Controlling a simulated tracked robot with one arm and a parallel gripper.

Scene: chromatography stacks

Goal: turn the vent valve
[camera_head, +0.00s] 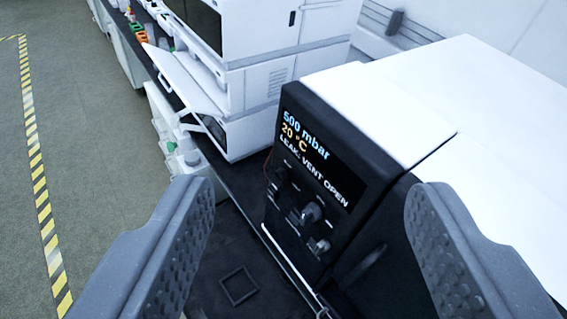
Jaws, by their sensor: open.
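A black control panel (300,185) is on the front of a white-topped instrument in the centre. Its screen (318,160) reads "500 mbar", "20 °C" and "LEAK: VENT OPEN". Below the screen are several small knobs and fittings, including a larger grey knob (311,213) and a lower knob (321,246). I cannot tell which one is the vent valve, as their labels are too small to read. My gripper (312,192) is open, with one finger at each side of the view. The panel shows between the fingers, and nothing is held.
A thin rail (285,268) runs along the panel's lower edge. A white stacked instrument (262,85) with an open flap (185,82) stands behind to the left. The floor at left is clear beyond yellow-black tape (40,185).

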